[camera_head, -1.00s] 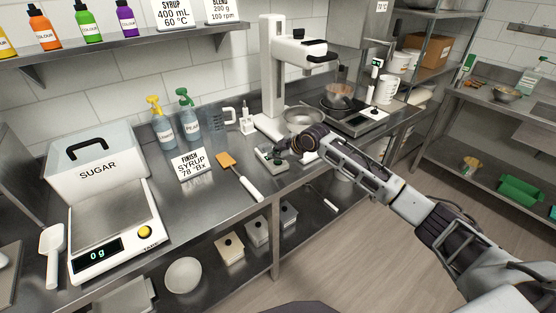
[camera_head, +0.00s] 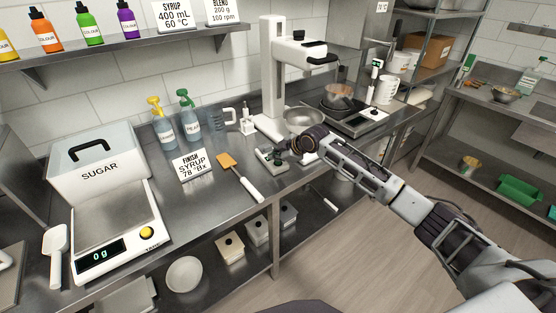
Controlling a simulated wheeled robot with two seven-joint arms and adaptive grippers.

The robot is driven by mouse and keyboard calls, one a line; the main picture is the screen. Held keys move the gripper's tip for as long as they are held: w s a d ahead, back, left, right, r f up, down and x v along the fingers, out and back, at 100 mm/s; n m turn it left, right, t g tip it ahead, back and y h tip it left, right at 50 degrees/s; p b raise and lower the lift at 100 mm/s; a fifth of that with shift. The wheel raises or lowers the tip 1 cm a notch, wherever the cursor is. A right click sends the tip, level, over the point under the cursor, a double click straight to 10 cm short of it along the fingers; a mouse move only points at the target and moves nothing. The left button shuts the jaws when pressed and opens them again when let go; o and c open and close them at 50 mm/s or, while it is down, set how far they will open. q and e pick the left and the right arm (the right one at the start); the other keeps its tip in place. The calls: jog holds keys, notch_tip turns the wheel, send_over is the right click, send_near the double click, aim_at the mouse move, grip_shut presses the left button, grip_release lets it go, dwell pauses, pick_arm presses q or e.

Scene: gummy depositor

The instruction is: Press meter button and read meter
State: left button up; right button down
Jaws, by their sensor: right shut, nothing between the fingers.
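A small grey meter (camera_head: 268,153) lies on the steel counter in the middle of the view. My right gripper (camera_head: 281,156) is shut and empty at the meter's right side, its fingertips at or just over it. I cannot tell whether they touch the button. The gripper and wrist cover part of the meter, and its display is too small and hidden to read. My left gripper is not in view.
A scale (camera_head: 116,235) and sugar bin (camera_head: 97,165) fill the left.

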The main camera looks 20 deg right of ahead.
aim_at(277, 163)
dwell(0.3)
jog(key=shift+r+p, duration=2.6)
jog(key=shift+r, duration=0.5)
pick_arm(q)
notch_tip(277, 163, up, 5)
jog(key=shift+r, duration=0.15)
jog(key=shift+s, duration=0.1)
pick_arm(e)
jog(key=shift+f, duration=0.1)
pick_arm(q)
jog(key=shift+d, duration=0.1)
pick_arm(e)
jog(key=shift+s+d, duration=0.1)
